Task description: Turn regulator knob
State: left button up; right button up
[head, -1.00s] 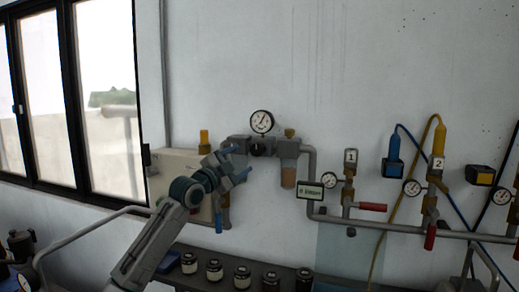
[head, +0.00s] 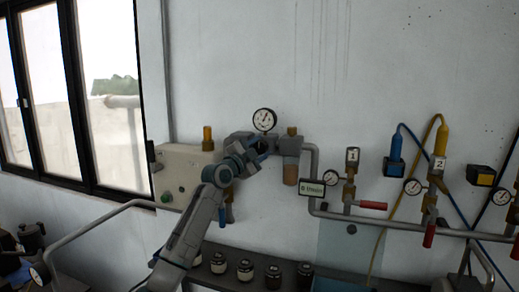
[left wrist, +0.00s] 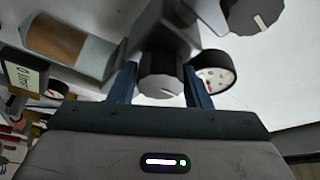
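The regulator is a grey block on the wall pipe, with a round white gauge (head: 264,120) above it. In the head view my left gripper (head: 262,147) is in front of the regulator and hides most of its knob. In the left wrist view the grey regulator knob (left wrist: 160,82), with a pale mark, lies between the two blue fingers of my left gripper (left wrist: 160,88). The fingers are apart on either side of the knob with narrow gaps. The gauge also shows in the left wrist view (left wrist: 216,76), beside one finger. My right gripper is not in view.
A filter with a brown bowl (head: 290,174) hangs right of the regulator. A small green-lettered display (head: 312,188) and a valve with a red handle (head: 373,205) are farther right. A beige box (head: 180,170) is left. Jars stand on a shelf (head: 285,268) below.

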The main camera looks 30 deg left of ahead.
pick_arm(q)
jog(key=c, duration=0.5)
jog(key=shift+f+n, duration=0.15)
jog(key=shift+n, duration=0.25)
